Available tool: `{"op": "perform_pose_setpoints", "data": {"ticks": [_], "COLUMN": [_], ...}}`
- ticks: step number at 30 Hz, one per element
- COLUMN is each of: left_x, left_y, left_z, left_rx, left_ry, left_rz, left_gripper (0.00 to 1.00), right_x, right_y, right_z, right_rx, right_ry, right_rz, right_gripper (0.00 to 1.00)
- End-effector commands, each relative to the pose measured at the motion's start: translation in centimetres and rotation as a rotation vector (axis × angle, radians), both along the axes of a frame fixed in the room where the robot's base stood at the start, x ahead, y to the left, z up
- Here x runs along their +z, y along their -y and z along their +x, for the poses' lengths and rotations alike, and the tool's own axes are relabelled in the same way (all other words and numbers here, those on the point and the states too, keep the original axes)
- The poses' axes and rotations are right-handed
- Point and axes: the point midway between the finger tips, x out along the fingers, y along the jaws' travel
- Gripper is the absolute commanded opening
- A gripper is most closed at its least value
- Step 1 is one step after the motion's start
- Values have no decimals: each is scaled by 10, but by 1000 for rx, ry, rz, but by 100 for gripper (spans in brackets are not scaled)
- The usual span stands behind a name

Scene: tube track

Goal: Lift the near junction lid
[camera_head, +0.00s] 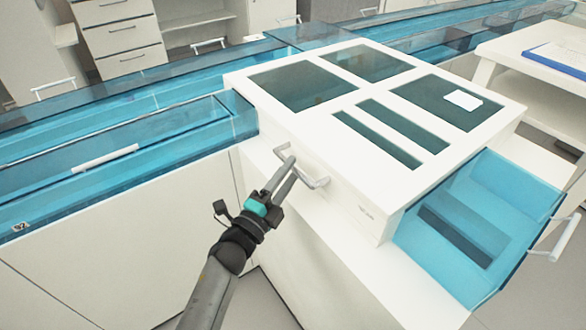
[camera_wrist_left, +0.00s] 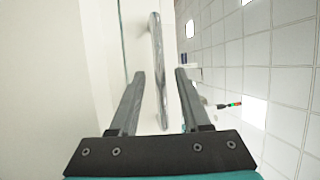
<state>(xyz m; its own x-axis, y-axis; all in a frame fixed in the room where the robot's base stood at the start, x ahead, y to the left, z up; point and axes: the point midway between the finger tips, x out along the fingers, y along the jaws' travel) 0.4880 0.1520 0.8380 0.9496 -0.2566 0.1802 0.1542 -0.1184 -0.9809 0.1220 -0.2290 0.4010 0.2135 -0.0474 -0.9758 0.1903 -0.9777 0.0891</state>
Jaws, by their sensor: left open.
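The near junction lid (camera_head: 320,140) is a white box-like cover with several dark windows in its top, lying level on a white base. A metal bar handle (camera_head: 315,182) stands out from its near side. My left gripper (camera_head: 287,157) is open at the left end of this handle. In the left wrist view, the handle (camera_wrist_left: 156,40) runs between the two fingers (camera_wrist_left: 160,74), with a gap visible on the right. The fingers are not closed on it. My right gripper is not in view.
Blue see-through tube channels (camera_head: 110,135) run off to the left and behind. A blue clear bin (camera_head: 480,225) with a handle juts out at the right. A small white card (camera_head: 464,100) lies on the lid. A white side table (camera_head: 510,50) stands at the right.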

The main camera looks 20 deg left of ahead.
Motion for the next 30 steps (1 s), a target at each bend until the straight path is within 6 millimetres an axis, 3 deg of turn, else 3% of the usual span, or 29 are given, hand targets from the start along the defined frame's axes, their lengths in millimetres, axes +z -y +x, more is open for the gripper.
{"op": "perform_pose_setpoints", "data": {"ticks": [6, 16, 27, 30], "left_x": [3, 3, 3, 3], "left_y": [4, 5, 5, 5], "left_z": [17, 19, 19, 19], "left_rx": [1, 1, 1, 1], "left_ry": [-1, -2, -2, -2], "left_rz": [-2, -2, -2, -2], "left_gripper": [47, 47, 7, 0], "right_x": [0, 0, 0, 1], "right_y": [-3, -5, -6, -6], "right_z": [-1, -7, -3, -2], "right_rx": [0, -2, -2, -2], "right_ry": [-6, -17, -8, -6], "right_rz": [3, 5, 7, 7], "right_gripper": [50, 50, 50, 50]}}
